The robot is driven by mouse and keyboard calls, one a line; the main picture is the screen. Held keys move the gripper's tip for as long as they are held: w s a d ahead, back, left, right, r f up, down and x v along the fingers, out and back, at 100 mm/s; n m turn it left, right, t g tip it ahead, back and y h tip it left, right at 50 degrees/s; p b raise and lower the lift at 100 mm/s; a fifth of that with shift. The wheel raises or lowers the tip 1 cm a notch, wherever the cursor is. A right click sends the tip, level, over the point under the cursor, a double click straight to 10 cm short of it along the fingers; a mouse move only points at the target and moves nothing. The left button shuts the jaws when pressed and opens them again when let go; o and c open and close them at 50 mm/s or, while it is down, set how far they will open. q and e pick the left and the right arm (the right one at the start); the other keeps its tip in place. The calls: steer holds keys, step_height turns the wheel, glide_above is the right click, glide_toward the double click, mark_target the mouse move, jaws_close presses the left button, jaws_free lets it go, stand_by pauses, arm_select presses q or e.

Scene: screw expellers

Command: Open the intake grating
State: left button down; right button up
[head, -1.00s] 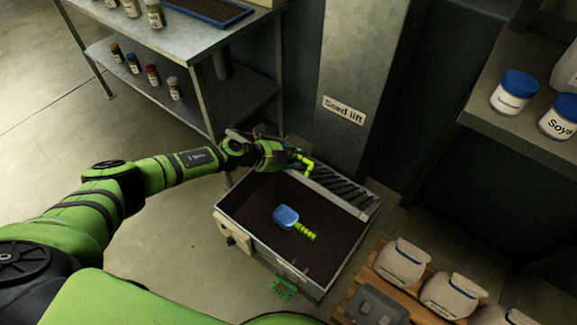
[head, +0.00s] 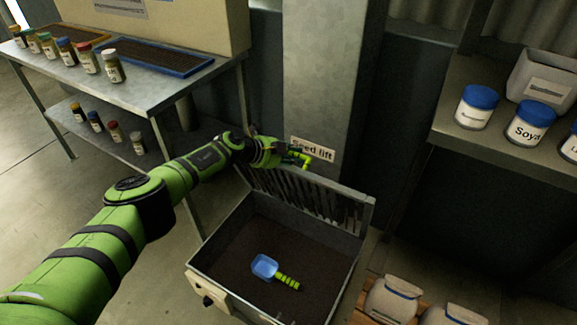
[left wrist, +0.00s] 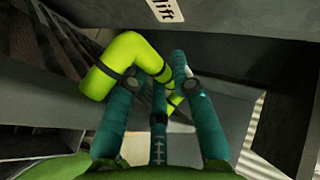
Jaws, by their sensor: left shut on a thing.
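The intake grating (head: 318,206) is a slatted metal panel at the back of the seed intake box (head: 203,240). It stands tilted up steeply on its edge, in front of the seed lift column. My left gripper (head: 296,158) is at the grating's top edge, shut on its yellow-green handle. The bent handle (left wrist: 128,62) shows between the teal fingers of my left gripper (left wrist: 165,80) in the left wrist view. A blue scoop (head: 265,266) with a green grip lies on the dark contents of the box. My right gripper is not in view.
The grey seed lift column (head: 322,80) rises directly behind the grating. A metal table (head: 205,84) with jars and trays stands at the left. A shelf (head: 470,145) with blue-lidded tubs is at the right. Sacks (head: 392,298) stand at the lower right.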

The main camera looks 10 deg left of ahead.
arm_select(q)
steer(key=shift+w+d+r, duration=0.15)
steer(key=shift+w+r, duration=0.15)
steer(key=shift+w, duration=0.1)
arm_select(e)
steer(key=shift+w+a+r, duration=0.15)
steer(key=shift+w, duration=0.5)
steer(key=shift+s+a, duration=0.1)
arm_select(q)
steer(key=c, duration=1.3)
jaws_free()
steer(key=shift+s+a+r, duration=0.15)
steer(key=shift+a+r, duration=0.35)
steer(key=shift+a, duration=0.1)
steer(key=v, duration=1)
steer(key=shift+s+a+f, duration=0.15)
steer(key=shift+s, duration=0.4)
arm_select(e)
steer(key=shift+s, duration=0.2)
